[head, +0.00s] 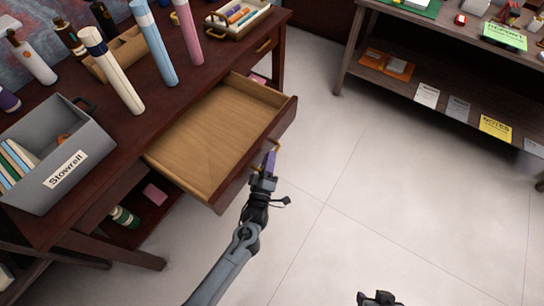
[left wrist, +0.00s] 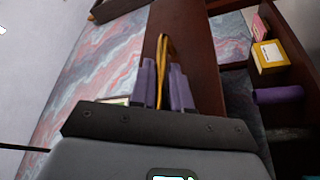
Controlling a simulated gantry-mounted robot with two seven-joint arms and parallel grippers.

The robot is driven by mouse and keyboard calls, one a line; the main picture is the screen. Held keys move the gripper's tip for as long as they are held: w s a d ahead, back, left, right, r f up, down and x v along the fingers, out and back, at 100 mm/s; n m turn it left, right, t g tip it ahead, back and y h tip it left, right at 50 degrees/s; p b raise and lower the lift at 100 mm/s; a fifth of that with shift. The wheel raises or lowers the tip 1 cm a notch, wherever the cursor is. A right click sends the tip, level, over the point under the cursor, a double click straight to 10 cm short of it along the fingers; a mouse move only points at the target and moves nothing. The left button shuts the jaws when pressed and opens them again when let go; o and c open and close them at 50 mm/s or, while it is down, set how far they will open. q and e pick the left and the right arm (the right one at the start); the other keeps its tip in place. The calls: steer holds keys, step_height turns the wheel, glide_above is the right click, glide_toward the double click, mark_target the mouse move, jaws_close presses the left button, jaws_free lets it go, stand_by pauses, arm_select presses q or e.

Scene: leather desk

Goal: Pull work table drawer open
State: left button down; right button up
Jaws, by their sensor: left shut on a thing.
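The work table (head: 150,125) is dark reddish wood and stands at the left in the head view. Its drawer (head: 215,130) is pulled well out, with a bare light-wood inside. My left gripper (head: 270,162) is at the drawer's front, its purple fingers shut on the brass drawer handle (head: 277,147). In the left wrist view the handle (left wrist: 163,62) stands between the two purple fingers (left wrist: 165,92), against the dark drawer front. A dark part of my right gripper (head: 379,298) shows at the bottom edge of the head view; its fingers cannot be made out.
The pale tiled floor (head: 370,190) between is clear.

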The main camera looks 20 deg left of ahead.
arm_select(q)
steer(key=shift+d, duration=0.35)
steer(key=c, duration=1.4)
jaws_free()
steer(key=shift+a, duration=0.15)
steer(key=shift+c, duration=0.2)
arm_select(e)
steer(key=shift+d, duration=0.15)
arm_select(q)
steer(key=shift+s, duration=0.15)
arm_select(e)
steer(key=shift+d, duration=0.15)
arm_select(q)
steer(key=p+v, duration=0.2)
steer(key=v, duration=0.8)
steer(key=shift+s, duration=0.3)
arm_select(e)
step_height(320, 180, up, 2)
steer(key=shift+r, duration=0.15)
arm_select(q)
steer(key=shift+f, duration=0.15)
